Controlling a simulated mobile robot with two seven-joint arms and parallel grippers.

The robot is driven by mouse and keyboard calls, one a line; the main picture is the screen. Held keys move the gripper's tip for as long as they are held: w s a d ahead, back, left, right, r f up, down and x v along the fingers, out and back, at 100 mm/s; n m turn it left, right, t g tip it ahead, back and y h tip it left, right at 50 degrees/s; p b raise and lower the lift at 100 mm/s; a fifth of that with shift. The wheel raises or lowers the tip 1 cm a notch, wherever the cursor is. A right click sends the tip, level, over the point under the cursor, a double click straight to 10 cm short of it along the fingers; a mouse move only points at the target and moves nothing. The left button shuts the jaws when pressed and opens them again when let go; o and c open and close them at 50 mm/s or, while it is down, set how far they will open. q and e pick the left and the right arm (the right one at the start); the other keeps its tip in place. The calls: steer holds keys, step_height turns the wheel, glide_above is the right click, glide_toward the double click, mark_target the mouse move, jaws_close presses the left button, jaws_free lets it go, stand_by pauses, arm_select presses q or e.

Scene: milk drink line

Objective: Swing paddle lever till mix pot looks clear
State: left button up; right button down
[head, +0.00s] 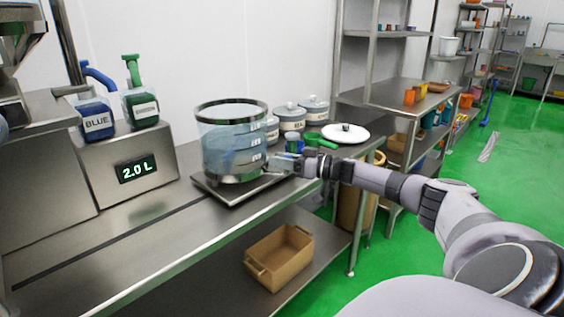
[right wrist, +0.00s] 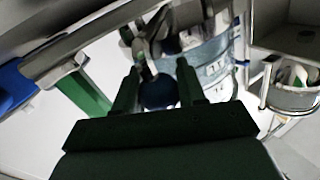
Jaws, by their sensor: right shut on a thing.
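The mix pot (head: 228,143) is a see-through round vessel with a dark rim and level marks. It stands upright on a flat metal base (head: 229,198). My right gripper (head: 274,164) is at the pot's lower right side. In the right wrist view its two fingers (right wrist: 158,76) close around a dark blue rounded knob (right wrist: 159,95), which looks like the end of the paddle lever. The rest of the lever is mostly hidden.

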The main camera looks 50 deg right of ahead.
steer(key=shift+w+d+r, duration=0.1)
steer(key=shift+r, duration=0.3)
steer(key=c, duration=0.8)
jaws_free()
steer(key=shift+o, duration=0.6)
steer(key=shift+f, duration=0.15)
steer(key=shift+s+f, duration=0.1)
steer(key=shift+s, duration=0.1)
steer(key=shift+s+d, duration=0.2)
steer(key=shift+s, duration=0.45)
steer(key=shift+v, duration=2.7)
